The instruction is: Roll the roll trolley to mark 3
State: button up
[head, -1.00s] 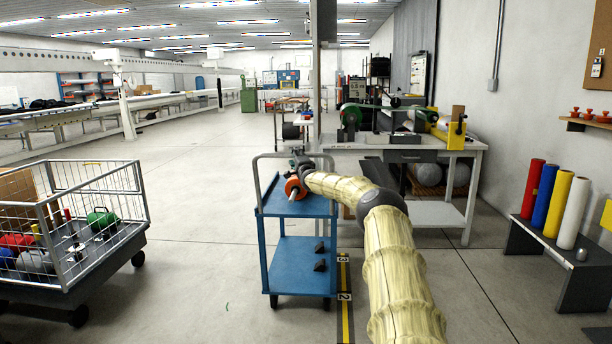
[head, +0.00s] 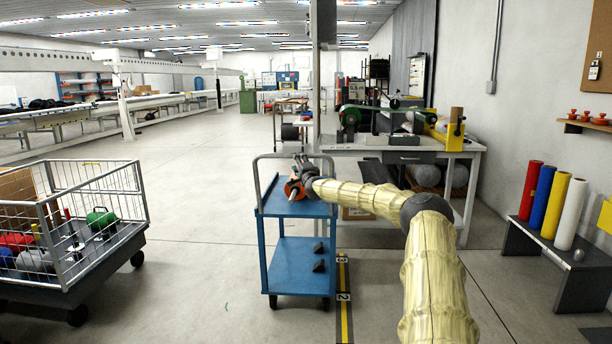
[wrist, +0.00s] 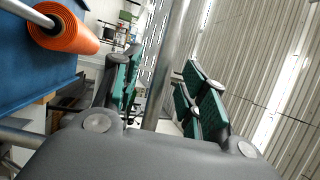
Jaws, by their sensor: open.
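The blue roll trolley (head: 296,262) stands on the floor in the middle of the head view, with a grey tube handle (head: 256,180). An orange roll (head: 292,189) lies on its top shelf, partly hidden by my gripper (head: 303,164); it also shows in the wrist view (wrist: 68,28). In the wrist view my gripper (wrist: 165,88) is open, its green-padded fingers on either side of a metal tube (wrist: 168,60) of the handle. I cannot tell whether either pad touches it. Mark 3 (head: 341,260) is on the floor strip right of the trolley, beyond mark 2 (head: 344,297).
A workbench (head: 400,153) stands behind and right of the trolley. A wire-sided cart (head: 75,215) is at the left. A low dark bench (head: 560,262) with coloured rolls is at the right. The floor between cart and trolley is clear.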

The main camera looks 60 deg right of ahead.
jog(key=shift+f+v, duration=0.2)
jog(key=shift+v, duration=0.85)
jog(key=shift+f+v, duration=0.25)
jog(key=shift+v, duration=0.8)
jog(key=shift+d, duration=0.15)
jog(key=shift+r, duration=0.15)
